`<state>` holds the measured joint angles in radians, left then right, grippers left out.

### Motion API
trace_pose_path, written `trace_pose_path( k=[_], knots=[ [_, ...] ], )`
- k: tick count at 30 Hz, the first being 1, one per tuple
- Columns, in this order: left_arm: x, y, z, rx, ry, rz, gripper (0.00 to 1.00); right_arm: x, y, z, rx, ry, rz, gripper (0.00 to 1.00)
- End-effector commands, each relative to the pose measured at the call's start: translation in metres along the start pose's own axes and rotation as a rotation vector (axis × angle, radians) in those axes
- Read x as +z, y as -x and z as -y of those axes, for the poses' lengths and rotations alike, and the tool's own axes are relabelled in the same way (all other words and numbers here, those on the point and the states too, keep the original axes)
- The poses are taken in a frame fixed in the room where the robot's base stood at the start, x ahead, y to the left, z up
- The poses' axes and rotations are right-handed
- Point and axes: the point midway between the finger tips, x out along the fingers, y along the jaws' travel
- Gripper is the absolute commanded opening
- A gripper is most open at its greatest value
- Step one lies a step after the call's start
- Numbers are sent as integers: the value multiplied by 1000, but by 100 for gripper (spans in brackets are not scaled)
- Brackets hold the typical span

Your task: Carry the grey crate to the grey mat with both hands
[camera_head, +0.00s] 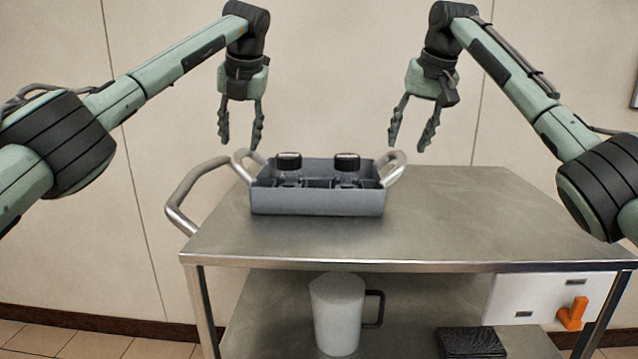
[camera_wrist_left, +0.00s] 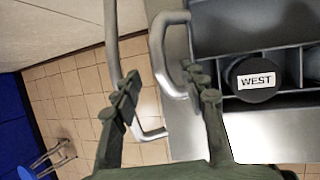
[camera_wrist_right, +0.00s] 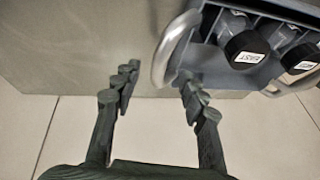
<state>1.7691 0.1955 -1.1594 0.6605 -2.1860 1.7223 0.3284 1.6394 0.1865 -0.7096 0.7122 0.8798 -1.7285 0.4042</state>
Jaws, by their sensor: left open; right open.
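The grey crate (camera_head: 318,202) stands on the left part of the steel cart's top. It has a silver loop handle at each end, the left handle (camera_head: 243,165) and the right handle (camera_head: 393,168). Two dark-capped bottles stand in it; one cap (camera_wrist_left: 256,80) reads WEST and another (camera_wrist_right: 245,48) seems to read EAST. My left gripper (camera_head: 240,146) is open and empty above the left handle, fingers pointing down. My right gripper (camera_head: 406,148) is open and empty above the right handle. The grey mat cannot be made out in these views.
The cart top (camera_head: 470,215) is clear to the right of the crate. A cart push handle (camera_head: 190,195) sticks out at the left. The lower shelf holds a white jug (camera_head: 338,312), a black folded item (camera_head: 470,342) and a white panel with an orange part (camera_head: 572,312).

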Motion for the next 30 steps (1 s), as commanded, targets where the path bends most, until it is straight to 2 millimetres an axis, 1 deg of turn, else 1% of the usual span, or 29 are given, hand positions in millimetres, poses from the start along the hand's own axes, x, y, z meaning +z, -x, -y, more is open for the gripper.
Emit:
trace_pose_path(
  k=[1, 6, 12, 16, 23, 26, 30],
  knots=[
    [-1, -10, 0, 1, 1, -4, 43, 1, -10, 0, 1, 0, 3, 43],
    [-1, -36, 0, 0, 0, -4, 43, 1, -36, 0, 0, 0, 4, 43],
    [-1, -56, 0, -1, 1, -2, 43, 1, -57, 0, 0, 0, 2, 43],
    [0, -61, 0, -1, 1, -1, 43, 0, -62, 0, 0, -1, 2, 43],
    [0, -61, 0, 0, 0, -1, 43, 0, -62, 0, 0, -1, 1, 43],
    [0, -61, 0, 0, 0, -1, 33, 0, -62, 0, 0, -1, 1, 33],
    [0, -61, 0, 0, 0, -1, 15, 0, -62, 0, 0, -1, 1, 15]
  ],
)
